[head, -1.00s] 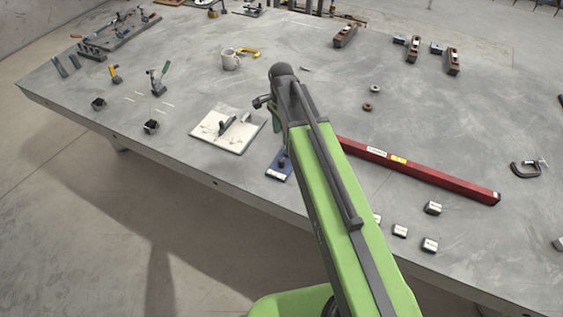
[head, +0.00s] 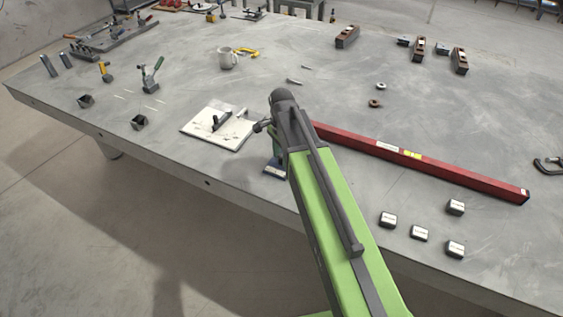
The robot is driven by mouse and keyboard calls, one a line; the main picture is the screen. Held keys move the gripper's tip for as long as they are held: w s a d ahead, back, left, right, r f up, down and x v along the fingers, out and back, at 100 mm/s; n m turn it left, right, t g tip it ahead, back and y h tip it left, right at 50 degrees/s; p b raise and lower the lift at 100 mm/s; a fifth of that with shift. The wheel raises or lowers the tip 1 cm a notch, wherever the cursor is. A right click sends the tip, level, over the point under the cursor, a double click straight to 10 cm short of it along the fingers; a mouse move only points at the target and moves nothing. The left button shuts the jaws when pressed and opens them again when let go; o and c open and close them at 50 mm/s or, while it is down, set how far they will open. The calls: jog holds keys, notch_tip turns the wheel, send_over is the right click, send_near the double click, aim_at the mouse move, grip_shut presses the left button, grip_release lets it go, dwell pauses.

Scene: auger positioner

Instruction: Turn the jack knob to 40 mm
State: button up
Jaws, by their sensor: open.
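A small device with a blue base plate (head: 275,169) stands near the table's front edge, partly hidden behind my arm. It may be the jack, but its knob and any scale are not readable. My green arm rises from the bottom of the head view and bends at a dark joint near the middle. A short part of it hangs beyond the bend, close to the blue-based device. My gripper's fingers are hidden behind the arm, so I cannot tell whether they touch anything.
A white board (head: 202,131) with dark fittings lies left of my arm. A long red bar (head: 455,174) lies to the right, with several small labelled blocks (head: 420,233) in front. A mug (head: 227,60) stands farther back. The table's front edge (head: 160,180) runs below the board.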

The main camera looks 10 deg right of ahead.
jog(key=shift+r, duration=0.1)
jog(key=shift+c, duration=0.4)
grip_shut()
jog(key=n, duration=0.4)
jog(key=shift+n, duration=0.4)
jog(key=n, duration=0.4)
jog(key=shift+n, duration=0.3)
jog(key=n, duration=0.4)
jog(key=shift+n, duration=2.5)
